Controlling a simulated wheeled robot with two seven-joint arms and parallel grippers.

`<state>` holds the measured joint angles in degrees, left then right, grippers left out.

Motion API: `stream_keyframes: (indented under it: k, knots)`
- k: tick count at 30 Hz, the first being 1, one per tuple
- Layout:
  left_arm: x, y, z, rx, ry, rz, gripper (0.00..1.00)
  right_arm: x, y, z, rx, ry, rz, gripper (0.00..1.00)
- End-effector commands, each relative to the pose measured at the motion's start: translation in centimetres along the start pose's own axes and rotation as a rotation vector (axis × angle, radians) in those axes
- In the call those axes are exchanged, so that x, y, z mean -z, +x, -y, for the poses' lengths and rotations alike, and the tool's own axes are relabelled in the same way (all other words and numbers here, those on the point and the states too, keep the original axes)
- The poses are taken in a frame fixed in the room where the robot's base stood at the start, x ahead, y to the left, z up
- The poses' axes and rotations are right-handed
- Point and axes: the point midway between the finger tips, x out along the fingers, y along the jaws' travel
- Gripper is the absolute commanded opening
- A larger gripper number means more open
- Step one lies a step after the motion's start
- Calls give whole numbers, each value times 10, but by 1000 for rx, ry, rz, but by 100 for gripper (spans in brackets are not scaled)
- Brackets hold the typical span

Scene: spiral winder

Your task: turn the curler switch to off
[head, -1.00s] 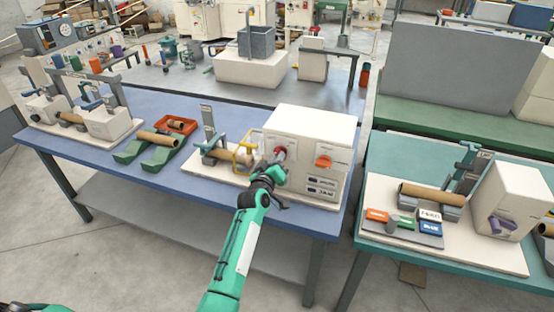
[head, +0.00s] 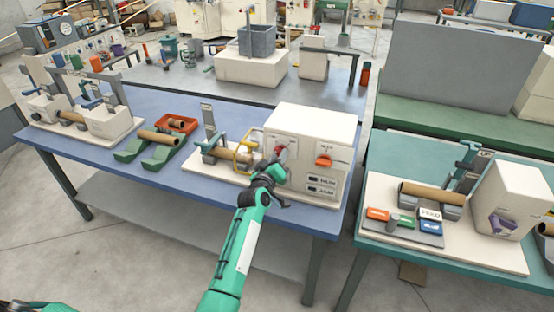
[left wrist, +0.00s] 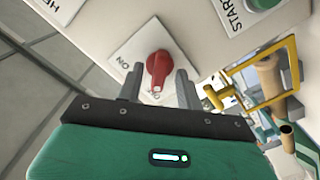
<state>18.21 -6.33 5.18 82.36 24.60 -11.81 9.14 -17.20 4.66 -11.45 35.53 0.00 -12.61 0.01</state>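The curler switch is a red knob (left wrist: 158,70) on a white label plate in the left wrist view. An ON label is to its left, and lettering below it is partly hidden. In the head view the red knob (head: 281,151) shows on the front of the white curler box (head: 306,128). My left gripper (left wrist: 158,88) is open, with one finger on each side of the knob's lower part. Narrow gaps seem to show between knob and fingers; I cannot tell whether either touches. In the head view my left gripper (head: 280,174) is at the box front. My right gripper is not in view.
An orange switch (head: 324,160) is to the right on the same box. A yellow frame (left wrist: 262,72) and a cardboard tube (left wrist: 270,75) are close on the right in the wrist view. The green START button (left wrist: 264,4) is above right. The blue table (head: 225,185) carries it all.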

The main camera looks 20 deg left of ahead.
Motion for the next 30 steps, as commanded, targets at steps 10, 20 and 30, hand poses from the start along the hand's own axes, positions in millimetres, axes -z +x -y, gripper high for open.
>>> stream_keyframes:
  k: [10, 20, 30]
  knots:
    - [-1, -29, 2, 0, 1, -1, 36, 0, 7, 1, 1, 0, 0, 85]
    - [-2, -91, 2, 1, 1, 1, 36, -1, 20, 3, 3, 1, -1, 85]
    - [-1, -134, 1, 0, 0, 0, 36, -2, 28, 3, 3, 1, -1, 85]
